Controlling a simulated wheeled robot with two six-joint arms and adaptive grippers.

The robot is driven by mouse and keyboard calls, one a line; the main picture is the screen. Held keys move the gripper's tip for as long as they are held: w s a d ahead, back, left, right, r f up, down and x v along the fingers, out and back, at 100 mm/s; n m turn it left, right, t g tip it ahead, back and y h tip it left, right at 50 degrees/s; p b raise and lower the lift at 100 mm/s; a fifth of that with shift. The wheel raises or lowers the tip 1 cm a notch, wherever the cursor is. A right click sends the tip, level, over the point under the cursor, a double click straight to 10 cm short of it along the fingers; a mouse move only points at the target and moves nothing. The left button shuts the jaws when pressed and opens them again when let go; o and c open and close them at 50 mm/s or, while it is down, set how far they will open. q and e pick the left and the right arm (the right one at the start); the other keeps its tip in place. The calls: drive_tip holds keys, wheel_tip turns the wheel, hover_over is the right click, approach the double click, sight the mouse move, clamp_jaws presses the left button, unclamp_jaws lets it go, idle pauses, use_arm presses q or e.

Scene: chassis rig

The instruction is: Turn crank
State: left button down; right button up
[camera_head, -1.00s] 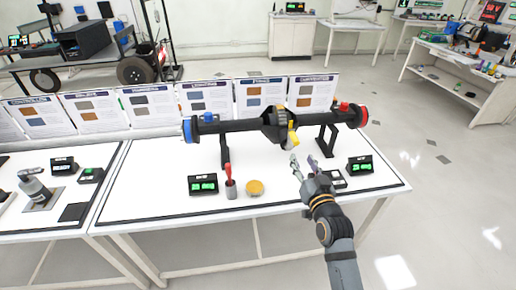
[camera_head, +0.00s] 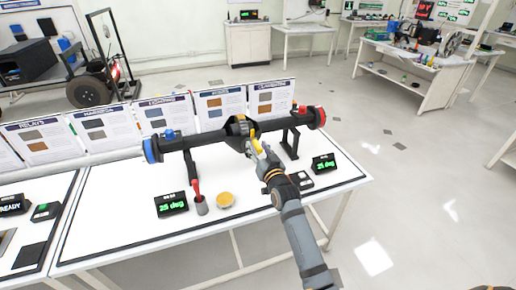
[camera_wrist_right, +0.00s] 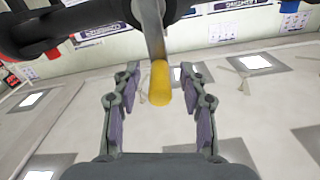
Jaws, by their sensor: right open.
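The crank is a grey arm with a yellow handle (camera_head: 257,146) at the middle of a black axle rig (camera_head: 205,138). The rig has a blue left end and a red right end and rests on black stands on the white table (camera_head: 120,215). My right gripper (camera_head: 262,155) is at the handle in the head view and partly covers it. In the right wrist view the yellow handle (camera_wrist_right: 160,83) hangs between the two open fingers (camera_wrist_right: 160,105), apart from both. My left gripper is not in view.
Small displays with green digits stand at the left (camera_head: 171,204) and right (camera_head: 323,163) of the table. Printed boards (camera_head: 220,104) line the back.

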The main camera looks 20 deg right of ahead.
clamp_jaws()
idle(0.5)
